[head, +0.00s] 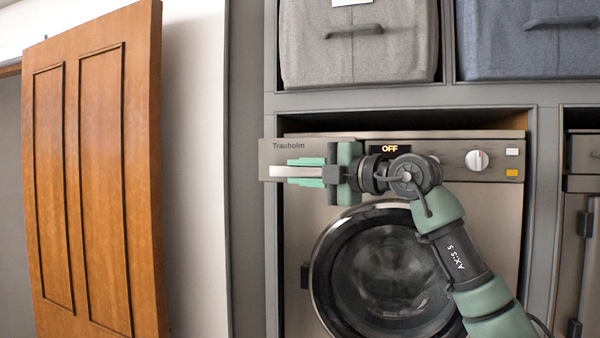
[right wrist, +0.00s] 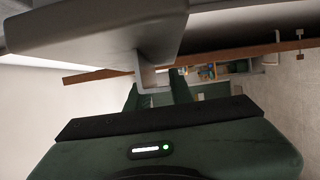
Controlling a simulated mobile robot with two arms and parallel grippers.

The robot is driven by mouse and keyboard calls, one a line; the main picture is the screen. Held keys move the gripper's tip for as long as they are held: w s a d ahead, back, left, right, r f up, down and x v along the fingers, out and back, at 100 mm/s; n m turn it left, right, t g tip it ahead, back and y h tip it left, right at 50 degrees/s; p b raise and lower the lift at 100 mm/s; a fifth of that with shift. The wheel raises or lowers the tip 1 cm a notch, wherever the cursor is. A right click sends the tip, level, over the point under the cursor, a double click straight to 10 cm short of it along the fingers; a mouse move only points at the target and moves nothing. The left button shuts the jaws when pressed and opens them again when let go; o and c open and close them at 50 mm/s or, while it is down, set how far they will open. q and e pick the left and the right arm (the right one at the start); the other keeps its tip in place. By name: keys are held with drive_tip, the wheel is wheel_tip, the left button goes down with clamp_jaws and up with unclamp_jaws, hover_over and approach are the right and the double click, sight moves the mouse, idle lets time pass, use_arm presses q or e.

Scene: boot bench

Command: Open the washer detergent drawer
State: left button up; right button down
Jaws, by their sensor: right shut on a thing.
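The washer (head: 302,225) stands in a grey cabinet, its round glass door (head: 385,275) closed. The detergent drawer (head: 300,146), marked "Trauholm", is at its upper left. The drawer front reaches past the washer's left edge in the picture, so it appears to stand out from the panel. My right gripper (head: 298,172) lies across the drawer front, shut on its pale handle (head: 275,171). In the right wrist view, the grey drawer front (right wrist: 95,35) fills the top, and its handle (right wrist: 150,78) is between my fingers (right wrist: 156,97). My left gripper is not in view.
A wooden door (head: 95,170) stands at the left. A grey fabric bin (head: 360,45) and a blue one (head: 530,40) sit on the shelf above. The washer's display (head: 390,149) reads OFF, and a dial (head: 477,160) is to its right. My right arm crosses before the washer.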

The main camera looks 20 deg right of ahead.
drive_tip(key=shift+w+f, duration=0.2)
drive_tip(key=shift+f, duration=0.15)
drive_tip(key=c, duration=1.3)
unclamp_jaws()
drive_tip(key=shift+d+r, duration=0.1)
drive_tip(key=shift+r, duration=0.05)
drive_tip(key=shift+s+d+b, duration=0.2)
drive_tip(key=shift+s+b, duration=0.1)
drive_tip(key=b+v, duration=0.2)
drive_tip(key=v, duration=0.4)
drive_tip(key=shift+s+d+b, duration=0.1)
drive_tip(key=shift+d+b, duration=0.05)
drive_tip(key=shift+b, duration=0.2)
drive_tip(key=shift+s+d, duration=0.15)
drive_tip(key=shift+s, duration=0.1)
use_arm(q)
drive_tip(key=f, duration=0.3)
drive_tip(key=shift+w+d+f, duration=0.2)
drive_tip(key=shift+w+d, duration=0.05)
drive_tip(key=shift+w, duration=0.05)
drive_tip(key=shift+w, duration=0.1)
